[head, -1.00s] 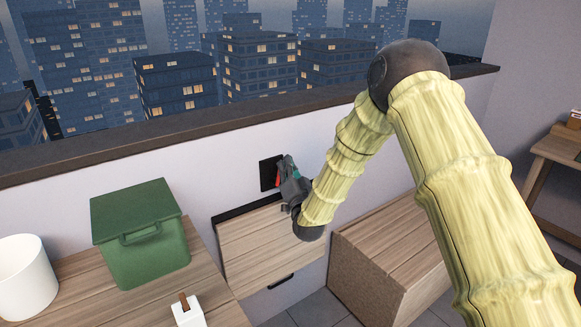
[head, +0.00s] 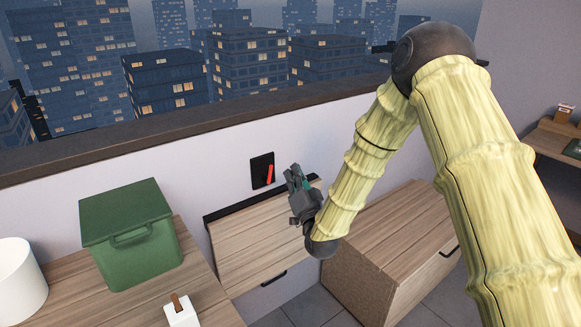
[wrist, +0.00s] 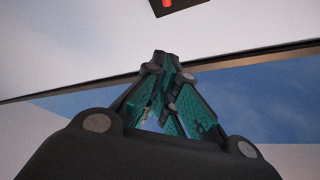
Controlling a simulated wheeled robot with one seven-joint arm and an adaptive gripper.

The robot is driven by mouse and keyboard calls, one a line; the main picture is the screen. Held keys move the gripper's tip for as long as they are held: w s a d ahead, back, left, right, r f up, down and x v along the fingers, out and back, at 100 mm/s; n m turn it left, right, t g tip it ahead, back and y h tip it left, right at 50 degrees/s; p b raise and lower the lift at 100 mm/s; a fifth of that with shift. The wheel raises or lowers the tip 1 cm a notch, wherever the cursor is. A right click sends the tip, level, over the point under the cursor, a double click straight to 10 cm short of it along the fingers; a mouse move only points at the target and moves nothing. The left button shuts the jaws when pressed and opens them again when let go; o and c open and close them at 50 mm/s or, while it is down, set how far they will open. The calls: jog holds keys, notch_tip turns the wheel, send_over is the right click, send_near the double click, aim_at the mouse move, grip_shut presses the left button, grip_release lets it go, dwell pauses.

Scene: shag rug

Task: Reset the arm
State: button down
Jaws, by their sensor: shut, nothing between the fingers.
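My gripper (head: 293,178) is at the end of my yellow, ribbed arm, in front of the white wall in the head view. Its fingers point up and a little left, and it holds nothing. In the wrist view the teal-padded fingers (wrist: 162,62) meet at their tips. A black wall plate with a red lever (head: 270,174) is just left of the gripper in the head view, apart from it. The plate's red part also shows at the top of the wrist view (wrist: 167,4).
A wooden cabinet (head: 262,245) with a dark handle stands below the gripper. A wooden chest (head: 385,240) is to its right. At left, a counter (head: 75,290) carries a green lidded box (head: 130,235), a white container (head: 18,280) and a small white block (head: 182,312). A dark ledge runs above the wall.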

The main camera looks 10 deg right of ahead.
jog(key=shift+s+f, duration=0.15)
jog(key=shift+s, duration=0.3)
